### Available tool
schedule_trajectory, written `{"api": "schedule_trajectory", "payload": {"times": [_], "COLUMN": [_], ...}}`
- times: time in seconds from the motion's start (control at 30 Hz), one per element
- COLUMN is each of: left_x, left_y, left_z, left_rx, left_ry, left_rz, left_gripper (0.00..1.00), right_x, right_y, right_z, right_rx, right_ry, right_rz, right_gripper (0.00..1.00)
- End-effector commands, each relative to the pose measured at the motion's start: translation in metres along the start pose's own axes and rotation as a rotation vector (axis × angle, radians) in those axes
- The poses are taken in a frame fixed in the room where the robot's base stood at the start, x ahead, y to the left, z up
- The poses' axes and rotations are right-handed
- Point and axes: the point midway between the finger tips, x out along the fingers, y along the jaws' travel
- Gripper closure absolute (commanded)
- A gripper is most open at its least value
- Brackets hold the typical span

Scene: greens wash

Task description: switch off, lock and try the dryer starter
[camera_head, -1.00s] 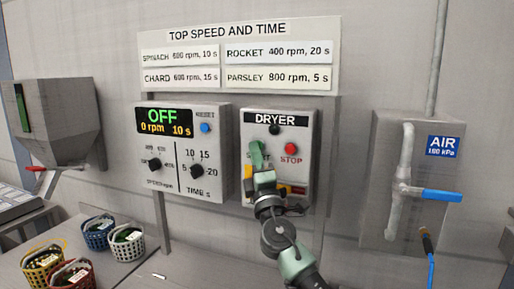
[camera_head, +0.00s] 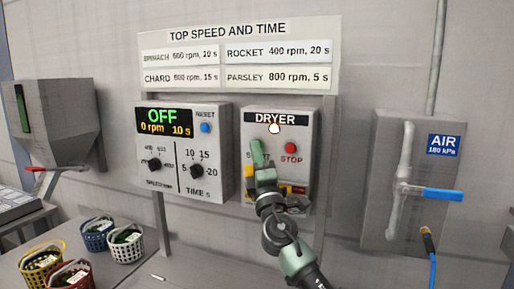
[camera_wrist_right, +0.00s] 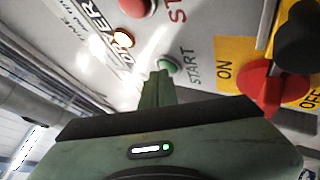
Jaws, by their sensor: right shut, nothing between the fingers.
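The dryer starter (camera_head: 307,132) is a grey box on the wall with a DRYER label, a lit lamp (camera_head: 274,128) and a red STOP button (camera_head: 291,148). My right gripper (camera_head: 256,150) is shut and empty in front of it, over the START label. In the right wrist view, the green START button (camera_wrist_right: 167,64) lies just beyond its fingertips (camera_wrist_right: 160,78); I cannot tell whether they touch. A red switch handle (camera_wrist_right: 262,84) with a black part sits on a yellow ON/OFF plate (camera_wrist_right: 232,50). My arm partly hides this switch in the head view. My left gripper is not in view.
Left of the starter, a control box (camera_head: 215,150) reads OFF, 0 rpm, 10 s. An AIR box (camera_head: 375,190) with a blue-handled valve (camera_head: 440,194) is at the right. Several baskets (camera_head: 125,246) stand on the counter at lower left.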

Motion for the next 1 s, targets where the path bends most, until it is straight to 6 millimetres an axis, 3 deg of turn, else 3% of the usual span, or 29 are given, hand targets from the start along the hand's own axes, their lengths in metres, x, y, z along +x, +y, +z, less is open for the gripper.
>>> {"api": "schedule_trajectory", "payload": {"times": [1.0], "left_x": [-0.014], "left_y": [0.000], "left_z": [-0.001], "left_rx": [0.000], "left_ry": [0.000], "left_rz": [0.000], "left_gripper": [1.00], "right_x": [-0.014], "right_y": [0.011], "right_z": [-0.010], "right_rx": [0.001], "right_ry": [0.000], "right_rz": [0.000], "right_gripper": [1.00]}}
